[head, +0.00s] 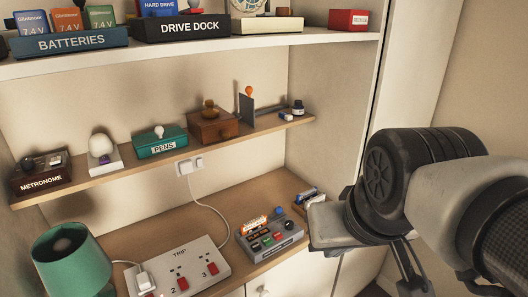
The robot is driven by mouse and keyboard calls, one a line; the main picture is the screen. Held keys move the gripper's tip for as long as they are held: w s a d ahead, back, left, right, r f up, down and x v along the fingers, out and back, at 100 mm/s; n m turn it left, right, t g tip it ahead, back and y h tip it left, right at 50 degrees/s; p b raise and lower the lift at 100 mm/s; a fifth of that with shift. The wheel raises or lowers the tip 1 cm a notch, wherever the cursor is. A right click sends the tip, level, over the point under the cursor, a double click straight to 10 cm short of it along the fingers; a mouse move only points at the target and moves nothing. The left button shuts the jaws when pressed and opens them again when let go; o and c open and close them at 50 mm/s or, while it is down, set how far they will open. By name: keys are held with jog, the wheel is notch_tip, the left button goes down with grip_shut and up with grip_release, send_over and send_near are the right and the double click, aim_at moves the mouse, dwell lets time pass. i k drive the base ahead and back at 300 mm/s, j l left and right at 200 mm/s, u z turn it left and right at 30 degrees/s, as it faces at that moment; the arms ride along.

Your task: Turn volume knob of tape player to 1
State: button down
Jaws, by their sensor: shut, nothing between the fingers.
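A grey boxy device with colored buttons (271,243), which looks like the tape player, sits on the desk near its front edge. Its top carries small black, red and green controls.
A white switch panel marked TRIP (183,268) with a plug lies left of the device. A green lamp (70,258) stands at the far left. Small items (308,196) lie right of the device. A shelf (170,158) with a metronome and pens box hangs above.

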aim_at(289, 226)
jog(key=i+l+u, duration=0.35)
jog(key=l, duration=0.15)
jog(key=l+u, duration=0.15)
jog(key=l, duration=0.15)
jog(key=i+l, duration=0.1)
jog(key=l, duration=0.15)
jog(key=i+l, duration=0.15)
jog(key=l+z, duration=0.05)
jog(key=l, duration=0.05)
